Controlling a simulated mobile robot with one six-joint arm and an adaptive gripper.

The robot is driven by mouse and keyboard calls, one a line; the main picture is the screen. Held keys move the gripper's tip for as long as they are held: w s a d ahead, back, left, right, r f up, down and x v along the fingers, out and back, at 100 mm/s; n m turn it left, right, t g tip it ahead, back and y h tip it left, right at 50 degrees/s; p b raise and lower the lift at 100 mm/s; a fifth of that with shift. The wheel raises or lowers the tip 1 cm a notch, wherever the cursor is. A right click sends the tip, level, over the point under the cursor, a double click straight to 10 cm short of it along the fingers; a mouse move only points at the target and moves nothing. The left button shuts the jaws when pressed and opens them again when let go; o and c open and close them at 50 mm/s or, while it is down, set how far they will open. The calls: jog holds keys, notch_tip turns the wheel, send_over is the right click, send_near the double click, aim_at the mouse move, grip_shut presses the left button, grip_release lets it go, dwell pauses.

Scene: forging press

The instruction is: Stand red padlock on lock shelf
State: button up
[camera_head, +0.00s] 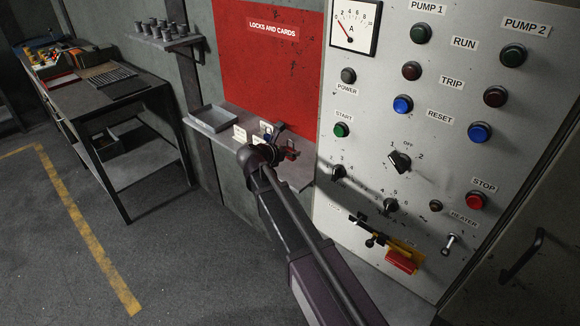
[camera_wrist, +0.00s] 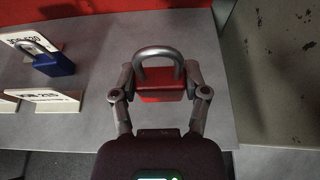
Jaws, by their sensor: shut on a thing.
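The red padlock (camera_wrist: 160,92) is between the two fingers of my gripper (camera_wrist: 160,95) in the wrist view, its steel shackle pointing up. The fingers press on its left and right sides. In the head view the red padlock (camera_head: 291,154) is a small patch beyond my gripper (camera_head: 277,150), partly hidden by the arm. The grey lock shelf (camera_head: 296,176) lies beneath, under the red "LOCKS AND CARDS" board (camera_head: 275,60). The shelf (camera_wrist: 95,125) also fills the middle of the wrist view. I cannot tell whether the padlock touches the shelf.
A blue padlock (camera_wrist: 50,62) stands on the shelf to the left, next to white cards (camera_wrist: 56,101). A grey tray (camera_head: 213,118) sits at the shelf's left end. The control panel (camera_head: 440,130) is close on the right. Bare shelf shows around the red padlock.

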aim_at(290, 159)
jog(key=shift+f, duration=0.25)
jog(key=shift+f+b, duration=1.9)
jog(key=shift+b, duration=0.05)
jog(key=shift+f, duration=0.1)
jog(key=o, duration=1.2)
jog(key=shift+r, duration=0.2)
jog(key=shift+s+r, duration=0.1)
jog(key=shift+s, duration=0.05)
jog(key=p+v, duration=0.4)
jog(key=v, duration=0.7)
jog(key=shift+s+a+p, duration=0.2)
jog(key=shift+a+p, duration=0.05)
jog(key=shift+p, duration=0.1)
